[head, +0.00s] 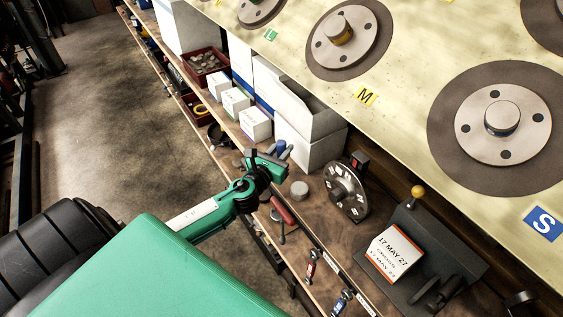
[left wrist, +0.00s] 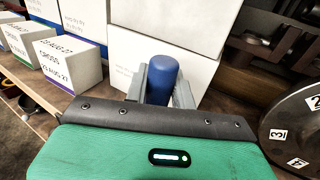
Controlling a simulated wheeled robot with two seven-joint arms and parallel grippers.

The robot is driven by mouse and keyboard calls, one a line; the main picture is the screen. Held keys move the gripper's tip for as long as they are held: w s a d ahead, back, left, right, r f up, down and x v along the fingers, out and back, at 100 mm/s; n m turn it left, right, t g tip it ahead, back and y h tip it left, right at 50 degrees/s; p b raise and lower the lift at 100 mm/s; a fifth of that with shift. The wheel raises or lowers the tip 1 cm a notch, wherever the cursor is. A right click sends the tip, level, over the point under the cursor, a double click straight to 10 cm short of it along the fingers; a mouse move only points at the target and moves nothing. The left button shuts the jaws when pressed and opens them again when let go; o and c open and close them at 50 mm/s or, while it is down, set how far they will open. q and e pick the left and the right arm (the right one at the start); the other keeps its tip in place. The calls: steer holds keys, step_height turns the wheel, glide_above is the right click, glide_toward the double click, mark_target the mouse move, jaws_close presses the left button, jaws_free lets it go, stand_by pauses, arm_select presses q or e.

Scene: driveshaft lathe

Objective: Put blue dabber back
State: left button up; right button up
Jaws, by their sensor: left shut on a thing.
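The blue dabber (left wrist: 163,78) stands upright between the two grey fingers of my left gripper (left wrist: 160,84) in the left wrist view. The gripper is shut on it. Its lower part is hidden behind the gripper's dark front edge. In the head view my left gripper (head: 283,155) is over the wooden shelf, in front of the white boxes, and the dabber shows there only as a small blue patch. I cannot tell whether the dabber touches the shelf. My right gripper is in neither view.
White boxes (head: 312,118) stand right behind the gripper. A red-handled tool (head: 283,212) lies nearer. A date block (head: 393,254) sits further right. Large flanged discs are on the board above.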

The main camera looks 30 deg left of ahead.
arm_select(q)
steer(key=shift+f+b, duration=0.55)
steer(key=shift+f, duration=1.95)
steer(key=shift+f, duration=0.2)
steer(key=o, duration=1)
steer(key=shift+r, duration=0.1)
